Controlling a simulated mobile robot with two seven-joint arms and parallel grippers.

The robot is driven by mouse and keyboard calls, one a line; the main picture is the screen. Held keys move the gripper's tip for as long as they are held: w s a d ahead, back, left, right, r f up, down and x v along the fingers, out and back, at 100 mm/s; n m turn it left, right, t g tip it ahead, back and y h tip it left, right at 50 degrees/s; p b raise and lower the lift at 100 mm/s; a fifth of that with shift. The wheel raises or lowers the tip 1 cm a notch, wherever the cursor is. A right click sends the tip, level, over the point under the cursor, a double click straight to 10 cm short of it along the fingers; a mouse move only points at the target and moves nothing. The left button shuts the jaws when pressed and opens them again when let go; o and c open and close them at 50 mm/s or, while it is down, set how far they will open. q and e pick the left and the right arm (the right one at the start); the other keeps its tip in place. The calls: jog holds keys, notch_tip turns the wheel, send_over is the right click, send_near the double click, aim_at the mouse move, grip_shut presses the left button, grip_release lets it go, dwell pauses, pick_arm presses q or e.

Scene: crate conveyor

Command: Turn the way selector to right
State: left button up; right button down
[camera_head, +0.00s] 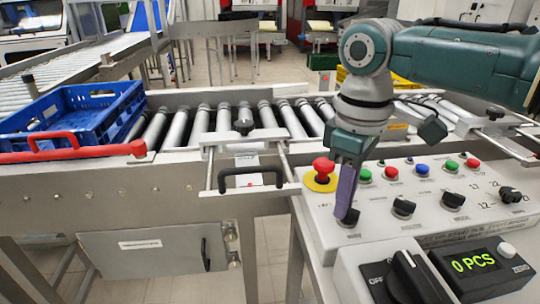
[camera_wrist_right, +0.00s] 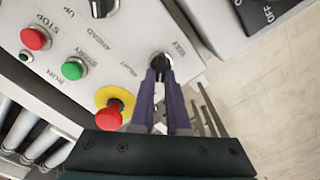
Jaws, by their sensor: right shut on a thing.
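The way selector (camera_head: 349,218) is a small black knob at the left end of the lower row on the grey control panel (camera_head: 322,240). In the right wrist view the way selector (camera_wrist_right: 160,62) is at top middle, with printed labels around it. My right gripper (camera_head: 346,205) reaches down to it from above, and its purple fingers are shut on the knob. The fingertips show in the right wrist view (camera_wrist_right: 160,76) on either side of the knob. They hide much of it, so I cannot tell which way it points. My left gripper is not in view.
A red emergency button (camera_head: 323,166) on a yellow base stands close behind my right fingers. More black knobs (camera_head: 403,207) and green and red buttons lie to the right. A counter box (camera_head: 478,267) is in front. A blue crate (camera_head: 75,115) sits at the conveyor's left.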

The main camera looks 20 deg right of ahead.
jog(key=shift+d+r+m+p, duration=0.1)
jog(key=shift+r+m+p, duration=0.1)
jog(key=shift+m+p, duration=1.55)
jog(key=shift+w+d+m+p, duration=0.1)
jog(key=shift+m+p, duration=0.8)
jog(key=shift+m, duration=0.35)
jog(key=m+p, duration=0.1)
jog(key=m, duration=0.1)
jog(key=shift+d+m, duration=0.1)
jog(key=shift+m, duration=0.3)
jog(key=m+p, duration=0.1)
jog(key=m, duration=0.3)
jog(key=shift+d+f+p, duration=0.1)
jog(key=shift+d+p, duration=0.1)
jog(key=shift+p, duration=0.2)
jog(key=shift+s+d+f+m+p, duration=0.1)
jog(key=shift+m+p, duration=0.15)
jog(key=shift+m, duration=0.95)
jog(key=shift+s+d+m+p, duration=0.1)
jog(key=shift+m+p, duration=0.15)
jog(key=shift+m, duration=0.95)
jog(key=c, duration=0.9)
grip_release()
